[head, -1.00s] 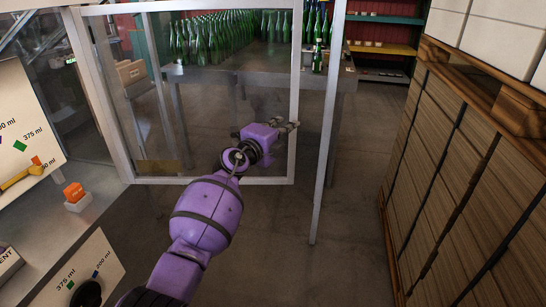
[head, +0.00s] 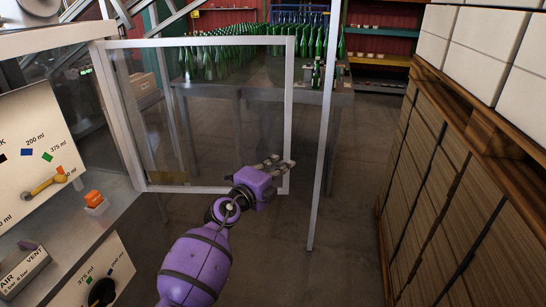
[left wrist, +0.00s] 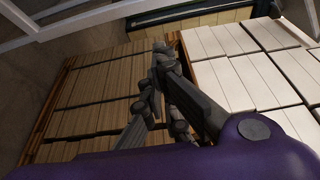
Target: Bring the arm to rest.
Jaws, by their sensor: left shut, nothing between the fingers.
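My left arm is purple and reaches up from the bottom of the head view. Its gripper (head: 279,164) is shut and empty, in front of the lower right corner of a framed clear door (head: 290,100). I cannot tell whether it touches the frame. In the left wrist view the dark fingers of the gripper (left wrist: 158,50) are together, with stacked cartons behind them. My right gripper is not in view.
A machine panel with a yellow lever (head: 45,184) and an orange block (head: 94,198) stands at left. Green bottles (head: 215,62) crowd a table behind the door. Stacked brown cartons (head: 440,170) line the right. A grey post (head: 325,150) stands mid-view; floor right of it is clear.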

